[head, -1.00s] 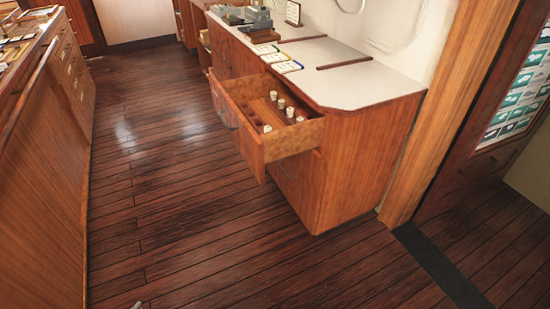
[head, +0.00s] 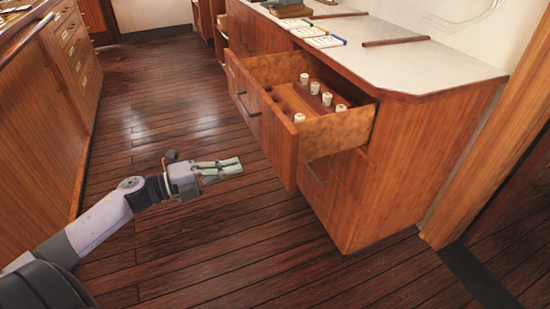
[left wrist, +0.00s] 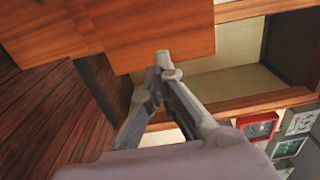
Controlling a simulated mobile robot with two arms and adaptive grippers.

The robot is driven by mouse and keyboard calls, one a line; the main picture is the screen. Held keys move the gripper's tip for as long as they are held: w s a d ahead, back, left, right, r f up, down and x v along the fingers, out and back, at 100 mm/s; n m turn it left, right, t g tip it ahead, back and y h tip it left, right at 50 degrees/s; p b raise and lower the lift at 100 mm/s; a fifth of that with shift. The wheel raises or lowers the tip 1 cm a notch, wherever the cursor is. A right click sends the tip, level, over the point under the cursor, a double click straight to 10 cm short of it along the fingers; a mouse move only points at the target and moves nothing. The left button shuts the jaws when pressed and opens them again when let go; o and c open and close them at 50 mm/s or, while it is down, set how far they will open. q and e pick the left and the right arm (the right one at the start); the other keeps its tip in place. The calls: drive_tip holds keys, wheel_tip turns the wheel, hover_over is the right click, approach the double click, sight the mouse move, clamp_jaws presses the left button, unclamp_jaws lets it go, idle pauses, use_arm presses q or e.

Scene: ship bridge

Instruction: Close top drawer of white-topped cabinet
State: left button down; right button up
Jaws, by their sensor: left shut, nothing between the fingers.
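The white-topped cabinet (head: 408,62) stands on the right in the head view. Its top drawer (head: 262,113) is pulled out, with several small white-topped items (head: 327,98) in a wooden rack inside. My left gripper (head: 238,165) is shut and empty, to the left of the drawer front and apart from it in the head view. In the left wrist view its closed fingertips (left wrist: 163,62) appear in front of wooden panels; I cannot tell the exact gap to them. My right gripper is not in view.
A wooden cabinet (head: 50,130) runs along the left. Booklets (head: 318,36) lie on the white top. The dark plank floor (head: 170,105) between the cabinets is clear.

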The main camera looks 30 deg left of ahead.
sight(282, 155)
use_arm(q)
drive_tip(key=b+x, duration=0.1)
drive_tip(key=x, duration=1)
drive_tip(key=shift+a+f, duration=0.1)
drive_tip(key=shift+a, duration=0.05)
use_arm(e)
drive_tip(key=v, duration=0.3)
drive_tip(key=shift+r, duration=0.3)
